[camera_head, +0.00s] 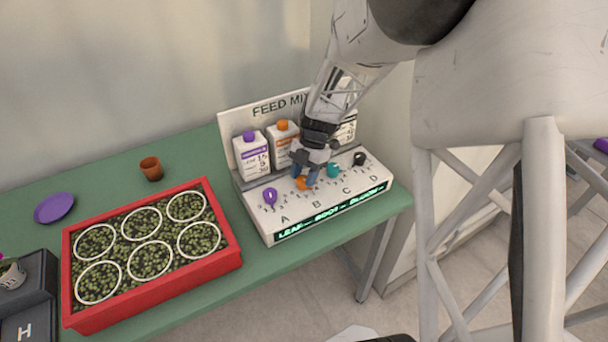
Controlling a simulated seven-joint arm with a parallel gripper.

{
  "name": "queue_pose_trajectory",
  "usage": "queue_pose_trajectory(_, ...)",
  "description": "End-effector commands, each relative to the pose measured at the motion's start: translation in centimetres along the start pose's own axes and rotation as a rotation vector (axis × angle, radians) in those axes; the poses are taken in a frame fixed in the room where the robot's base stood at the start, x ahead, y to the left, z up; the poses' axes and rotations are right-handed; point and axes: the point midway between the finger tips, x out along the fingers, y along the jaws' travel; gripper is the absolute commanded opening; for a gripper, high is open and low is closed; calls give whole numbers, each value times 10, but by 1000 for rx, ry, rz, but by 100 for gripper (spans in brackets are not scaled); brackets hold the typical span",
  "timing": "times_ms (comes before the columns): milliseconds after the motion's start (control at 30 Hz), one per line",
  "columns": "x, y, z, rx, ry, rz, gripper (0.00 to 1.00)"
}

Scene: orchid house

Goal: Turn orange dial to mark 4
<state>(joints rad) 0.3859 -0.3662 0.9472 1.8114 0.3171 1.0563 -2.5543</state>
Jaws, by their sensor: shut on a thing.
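The orange dial (301,183) sits on the sloped white panel (277,223) of the feed mixer, above the letter B. My gripper (305,181) points down at it, with its blue fingertips closed around the dial. The fingers hide part of the dial. The marks around it are too small to read, so its setting cannot be told. A purple dial (270,197) is to its left above A. A teal dial (333,171) and a black dial (359,159) are to its right.
Bottles with a purple cap (249,136) and an orange cap (282,126) stand behind the dials, close to my gripper. A red tray (240,258) of seedlings lies left of the mixer. A small terracotta pot (151,169) and purple saucer (54,208) stand further left on the green bench (190,160).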

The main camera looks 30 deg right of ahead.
Motion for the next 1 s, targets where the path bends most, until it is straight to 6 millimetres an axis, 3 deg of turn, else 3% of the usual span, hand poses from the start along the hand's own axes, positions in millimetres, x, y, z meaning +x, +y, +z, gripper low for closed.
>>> queue_pose_trajectory(300, 0, 1, 0, -105, 0, -45, 18)
queue_pose_trajectory(733, 0, 1, 0, -117, 0, -49, 18)
queue_pose_trajectory(767, 0, 1, 0, -117, 0, -49, 45)
queue_pose_trajectory(800, 0, 1, 0, -117, 0, -49, 51)
queue_pose_trajectory(900, 0, 1, 0, -116, -1, -49, 66)
queue_pose_trajectory(1000, 0, 1, 0, -116, -1, -48, 67)
